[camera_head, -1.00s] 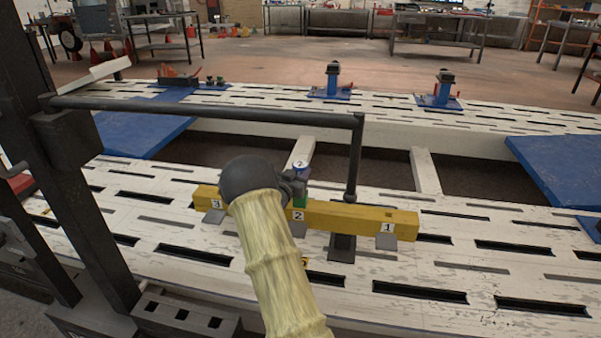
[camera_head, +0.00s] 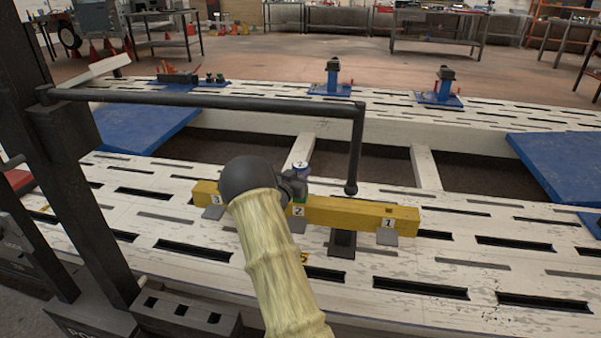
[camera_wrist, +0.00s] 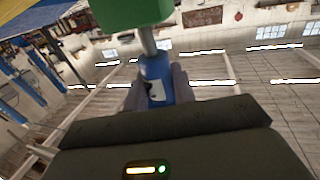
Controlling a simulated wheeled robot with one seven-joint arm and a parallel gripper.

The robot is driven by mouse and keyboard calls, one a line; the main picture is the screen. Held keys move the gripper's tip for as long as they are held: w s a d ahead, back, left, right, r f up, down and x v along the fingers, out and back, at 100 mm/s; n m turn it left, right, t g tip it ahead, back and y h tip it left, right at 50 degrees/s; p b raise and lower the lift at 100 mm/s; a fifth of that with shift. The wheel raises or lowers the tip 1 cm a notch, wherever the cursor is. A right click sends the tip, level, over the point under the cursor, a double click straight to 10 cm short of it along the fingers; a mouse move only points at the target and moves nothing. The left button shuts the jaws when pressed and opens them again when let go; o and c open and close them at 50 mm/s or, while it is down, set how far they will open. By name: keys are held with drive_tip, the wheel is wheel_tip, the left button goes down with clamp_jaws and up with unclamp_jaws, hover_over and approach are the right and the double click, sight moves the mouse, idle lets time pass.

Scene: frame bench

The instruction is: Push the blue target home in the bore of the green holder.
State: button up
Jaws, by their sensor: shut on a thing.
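Whether the shank's tip is inside the bore is hidden. In the head view only a sliver of the green holder (camera_head: 300,209) shows. My gripper (camera_head: 294,184) is shut on the target, its fingers partly hidden behind my wrist.
Blue panels (camera_head: 560,167) lie farther back.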

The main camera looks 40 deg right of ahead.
drive_tip(key=shift+f+b, duration=0.75)
drive_tip(key=shift+f, duration=0.55)
drive_tip(key=o, duration=1.1)
drive_tip(key=p+v, duration=0.3)
drive_tip(key=v, duration=1.4)
drive_tip(key=shift+a+p, duration=0.2)
drive_tip(key=shift+p, duration=0.15)
